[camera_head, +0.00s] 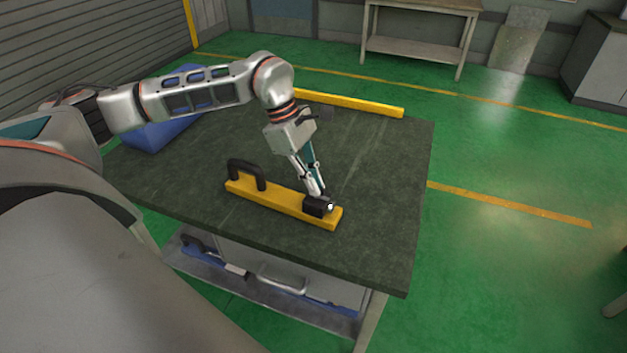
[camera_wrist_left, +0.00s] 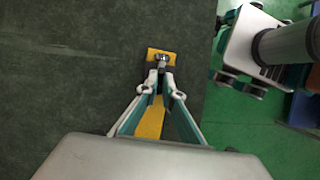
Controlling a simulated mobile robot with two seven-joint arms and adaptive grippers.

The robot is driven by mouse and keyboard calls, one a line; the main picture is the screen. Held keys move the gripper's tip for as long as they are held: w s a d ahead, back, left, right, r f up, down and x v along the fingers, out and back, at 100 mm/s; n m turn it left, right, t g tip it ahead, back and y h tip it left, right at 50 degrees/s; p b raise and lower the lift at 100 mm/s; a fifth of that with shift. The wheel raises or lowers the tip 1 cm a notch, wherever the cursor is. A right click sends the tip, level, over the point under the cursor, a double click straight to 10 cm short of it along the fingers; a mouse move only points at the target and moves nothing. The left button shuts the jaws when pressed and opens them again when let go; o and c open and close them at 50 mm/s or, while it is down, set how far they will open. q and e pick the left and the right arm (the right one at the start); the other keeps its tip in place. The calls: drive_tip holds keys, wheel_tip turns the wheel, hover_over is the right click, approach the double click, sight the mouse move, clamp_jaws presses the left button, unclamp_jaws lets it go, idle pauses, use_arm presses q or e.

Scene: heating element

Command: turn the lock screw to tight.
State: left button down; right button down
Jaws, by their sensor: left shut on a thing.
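A yellow bar (camera_head: 282,201) with a black handle (camera_head: 246,173) lies on the dark table (camera_head: 375,190) near its front edge. A black block with a bright round end, seemingly the lock screw (camera_head: 329,207), sits on the bar's right end. My left gripper (camera_head: 317,196) reaches down onto this block and is shut on the lock screw. In the left wrist view the gripper's fingertips (camera_wrist_left: 162,70) meet at the silvery screw (camera_wrist_left: 162,59) near the end of the yellow bar (camera_wrist_left: 153,120). The fingers hide part of the screw. My right gripper is not in view.
Another yellow bar (camera_head: 350,103) lies along the table's back edge. A blue object (camera_head: 158,132) is at the table's left. A lower shelf (camera_head: 215,268) under the table holds blue items. The table's right part is clear.

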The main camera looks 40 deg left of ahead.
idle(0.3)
use_arm(q)
drive_tip(key=c, duration=2.2)
unclamp_jaws()
drive_tip(key=v, duration=1.2)
